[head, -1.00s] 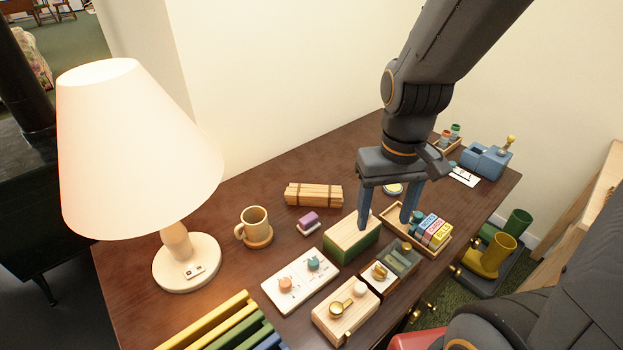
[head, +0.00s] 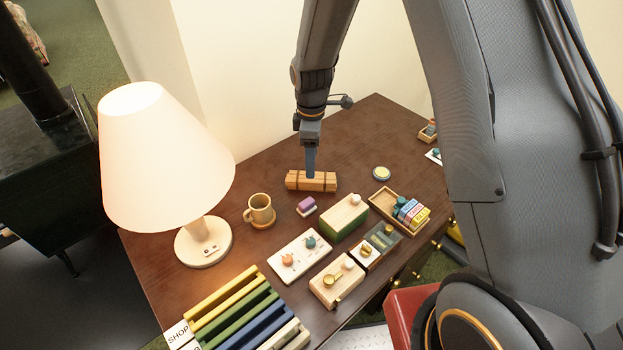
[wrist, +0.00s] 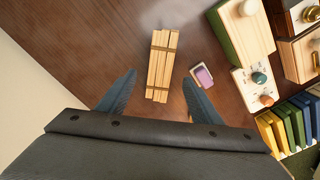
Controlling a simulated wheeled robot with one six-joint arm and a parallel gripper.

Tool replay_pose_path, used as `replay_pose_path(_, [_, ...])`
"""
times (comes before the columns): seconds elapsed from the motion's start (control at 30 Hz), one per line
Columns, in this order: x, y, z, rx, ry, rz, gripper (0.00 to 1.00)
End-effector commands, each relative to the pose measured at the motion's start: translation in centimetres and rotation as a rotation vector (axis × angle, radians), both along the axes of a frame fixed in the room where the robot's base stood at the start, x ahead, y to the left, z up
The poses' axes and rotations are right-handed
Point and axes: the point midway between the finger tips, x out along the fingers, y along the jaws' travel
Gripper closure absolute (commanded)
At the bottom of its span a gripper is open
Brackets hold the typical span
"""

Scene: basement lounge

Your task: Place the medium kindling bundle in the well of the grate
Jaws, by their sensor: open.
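A bundle of light wooden sticks (head: 322,182), tied with two dark bands, lies on the brown desk near the wall. It is the only kindling bundle in view; its size class cannot be told. My gripper (head: 311,178) points down at the bundle's middle in the head view. In the wrist view the bundle (wrist: 162,65) lies ahead, between the lines of the two spread, empty fingers (wrist: 158,95), its near end close to fingertip level. Whether a finger touches it cannot be told. No grate is visible.
A lit lamp (head: 170,150) and a mug (head: 261,208) stand left of the bundle. A purple eraser-like block (head: 306,204), a green-sided wooden box (head: 344,215) and a tray (head: 384,198) lie nearer. A black stove (head: 50,180) stands at far left.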

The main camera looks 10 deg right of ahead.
Motion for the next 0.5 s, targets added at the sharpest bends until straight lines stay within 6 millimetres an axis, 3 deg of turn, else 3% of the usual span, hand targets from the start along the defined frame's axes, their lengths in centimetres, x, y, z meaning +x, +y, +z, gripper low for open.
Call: replay_pose_path(0.5, [-0.3,-0.7,-5.1,-0.001,0.002,-0.003,0.41])
